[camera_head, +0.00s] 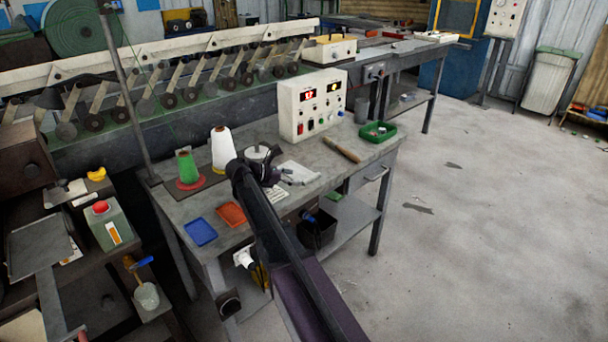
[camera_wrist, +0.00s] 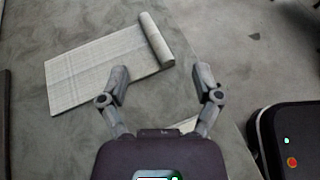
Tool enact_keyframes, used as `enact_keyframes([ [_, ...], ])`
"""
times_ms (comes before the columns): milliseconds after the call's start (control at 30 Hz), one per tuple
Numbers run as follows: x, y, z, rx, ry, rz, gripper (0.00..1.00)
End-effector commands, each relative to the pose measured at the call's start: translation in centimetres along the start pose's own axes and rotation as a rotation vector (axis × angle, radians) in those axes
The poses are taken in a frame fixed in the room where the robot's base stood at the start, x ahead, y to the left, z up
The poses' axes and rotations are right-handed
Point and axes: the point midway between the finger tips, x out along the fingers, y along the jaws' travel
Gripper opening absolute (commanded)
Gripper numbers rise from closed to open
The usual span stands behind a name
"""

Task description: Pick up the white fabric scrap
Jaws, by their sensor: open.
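A pale, woven-looking white fabric scrap (camera_wrist: 85,75) lies flat on a grey surface in the wrist view, its right end curled into a roll (camera_wrist: 157,40). In the head view, a white piece that looks like the scrap (camera_head: 303,173) lies on the workbench (camera_head: 215,205), just beyond my gripper (camera_head: 285,181). In the wrist view my gripper (camera_wrist: 162,75) is open with nothing between its fingers. The left fingertip overlaps the scrap's lower right edge in the picture; I cannot tell whether they touch. The right fingertip is clear of it.
A control box (camera_head: 312,104), a green tray (camera_head: 378,132) and a wooden-handled tool (camera_head: 341,149) stand beyond the scrap. A white cone (camera_head: 222,148) and green cone (camera_head: 187,168) stand to the left. Blue (camera_head: 201,232) and orange (camera_head: 232,214) trays lie nearer. Open floor (camera_head: 480,220) lies right.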

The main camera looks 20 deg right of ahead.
Motion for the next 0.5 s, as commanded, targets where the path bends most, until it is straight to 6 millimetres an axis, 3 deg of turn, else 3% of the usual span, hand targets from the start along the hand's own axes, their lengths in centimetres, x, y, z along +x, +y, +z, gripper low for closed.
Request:
enact_keyframes([
  [167,0.7,0.1,-0.1,0.001,0.000,-0.001,0.82],
  [500,4.4,0.3,-0.3,0.001,0.000,-0.001,0.82],
])
